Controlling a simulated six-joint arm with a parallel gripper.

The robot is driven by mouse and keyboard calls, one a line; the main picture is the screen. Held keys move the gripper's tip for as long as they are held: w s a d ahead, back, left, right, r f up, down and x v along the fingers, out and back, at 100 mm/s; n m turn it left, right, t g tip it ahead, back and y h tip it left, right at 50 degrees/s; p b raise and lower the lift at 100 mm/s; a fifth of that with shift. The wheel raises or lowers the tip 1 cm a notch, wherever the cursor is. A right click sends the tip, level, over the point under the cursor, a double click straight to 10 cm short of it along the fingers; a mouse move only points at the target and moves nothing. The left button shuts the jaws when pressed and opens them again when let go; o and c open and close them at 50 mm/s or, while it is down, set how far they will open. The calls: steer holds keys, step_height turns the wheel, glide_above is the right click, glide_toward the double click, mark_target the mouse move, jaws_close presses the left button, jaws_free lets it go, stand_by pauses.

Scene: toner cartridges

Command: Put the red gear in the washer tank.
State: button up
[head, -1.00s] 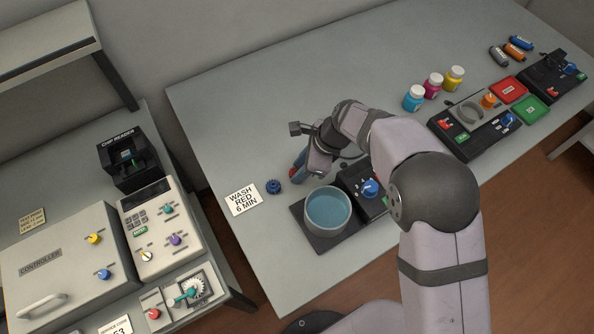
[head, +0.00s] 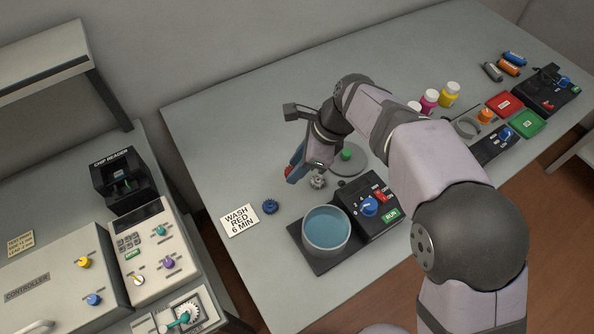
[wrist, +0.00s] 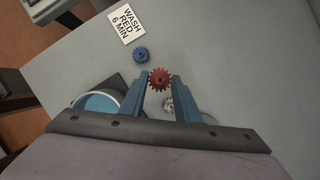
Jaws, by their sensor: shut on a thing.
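The red gear (wrist: 160,79) is held between the two blue fingertips of my gripper (wrist: 160,84) in the wrist view. In the head view my gripper (head: 292,174) is above the table behind the washer tank, and only a small bit of the red gear (head: 288,170) shows beside the fingers. The washer tank (head: 326,229) is a round, pale-rimmed tub of blue liquid on a dark base. It also shows in the wrist view (wrist: 97,103), to the left of the fingers. The gear is outside the tank, apart from it.
A blue gear (head: 270,207) lies near the "WASH RED 6 MIN" card (head: 239,219). A grey gear (head: 318,181) lies close to my gripper, before a round grey plate with a green piece (head: 346,154). The washer's control box (head: 369,208) stands right of the tank.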

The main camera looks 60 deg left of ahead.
steer(key=w+r+p, duration=0.3)
steer(key=r+p, duration=0.1)
steer(key=r, duration=0.2)
steer(key=s+d+f+n+h+p, duration=0.2)
steer(key=d+n, duration=0.4)
steer(key=d, duration=0.7)
steer(key=shift+s+d+n+g+h+p, duration=0.3)
steer(key=shift+s+d+g+p, duration=0.05)
steer(key=shift+d+g+p, duration=0.1)
steer(key=shift+f, duration=0.25)
steer(key=shift+f+b, duration=3.25)
steer(key=shift+f, duration=1)
steer(key=shift+f+p, duration=0.3)
steer(key=shift+f, duration=0.5)
